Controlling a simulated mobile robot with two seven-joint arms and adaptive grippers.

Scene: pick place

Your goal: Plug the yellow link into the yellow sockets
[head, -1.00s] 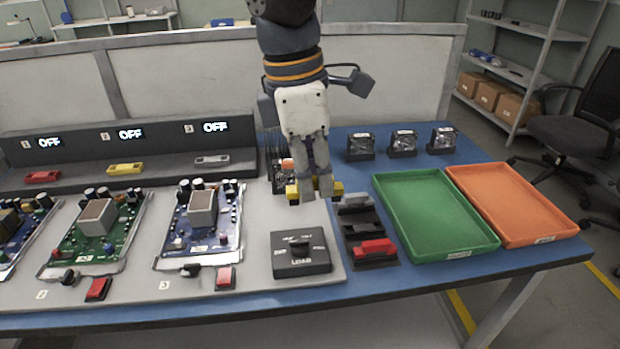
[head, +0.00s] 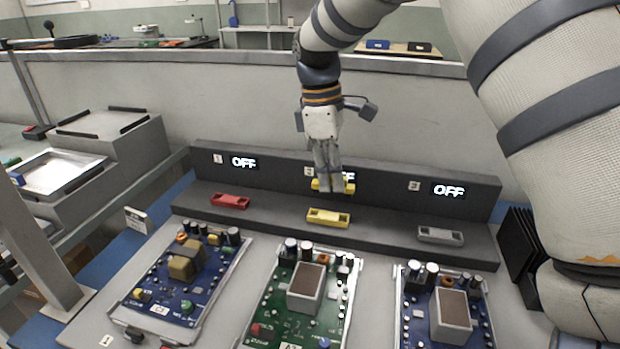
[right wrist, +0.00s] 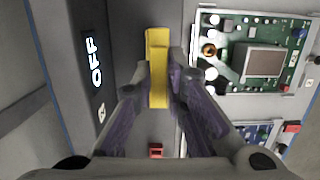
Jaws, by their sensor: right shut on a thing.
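My right gripper (head: 326,188) is shut on the yellow link (head: 316,185), which shows at both sides of the fingertips. It holds the link above and slightly behind the yellow sockets (head: 328,217), a block on the dark ledge under display 2. In the head view the link looks apart from the sockets. In the right wrist view yellow (right wrist: 158,75) shows between the fingers (right wrist: 166,85); link and sockets are hard to tell apart there. My left gripper is not in view.
A red socket block (head: 230,201) is left of the yellow one and a grey socket block (head: 440,236) right of it. The dark console (head: 385,185) rises behind, its displays reading OFF. Circuit boards, including a green one (head: 275,310), lie in front.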

